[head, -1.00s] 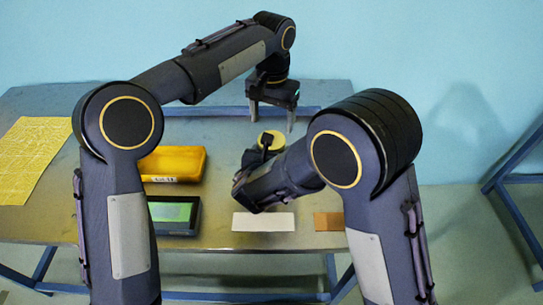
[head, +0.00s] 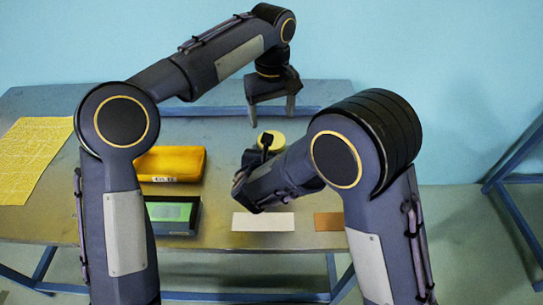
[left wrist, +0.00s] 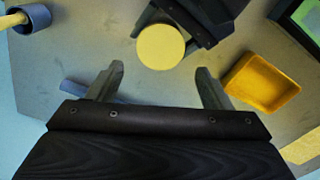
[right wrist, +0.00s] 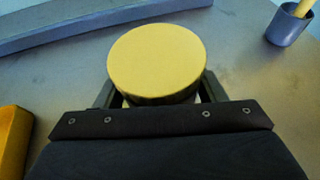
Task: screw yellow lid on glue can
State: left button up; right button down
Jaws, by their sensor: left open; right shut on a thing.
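The round yellow lid (head: 271,140) sits on top of the glue can in the middle of the table. It also shows in the left wrist view (left wrist: 160,46) and the right wrist view (right wrist: 157,58). Under it only a dark strip of the can's side (right wrist: 165,99) shows; the rest is hidden. My right gripper (right wrist: 158,92) is shut on the glue can, one finger on each side below the lid. My left gripper (head: 272,113) is open and empty, above and behind the lid, apart from it. Whether the lid is threaded tight cannot be told.
A yellow bin (head: 171,163) and a dark device with a green screen (head: 173,214) lie left of the can. A white card (head: 263,222) and a brown card (head: 328,222) lie near the front edge. A blue-grey cup (right wrist: 288,27) holds a yellow stick. A yellow sheet (head: 32,157) lies far left.

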pick_arm(q)
notch_tip(320, 180, down, 7)
jog(key=shift+f, duration=0.2)
jog(key=shift+c, duration=0.4)
jog(key=c, duration=0.7)
jog(key=m, duration=0.7)
jog(key=shift+m, duration=0.3)
jog(key=m, duration=0.4)
jog(key=shift+m, duration=0.4)
jog(key=m, duration=0.4)
jog(key=o, duration=1.1)
jog(key=shift+s, duration=0.15)
jog(key=shift+c, duration=0.2)
jog(key=shift+r, duration=2.25)
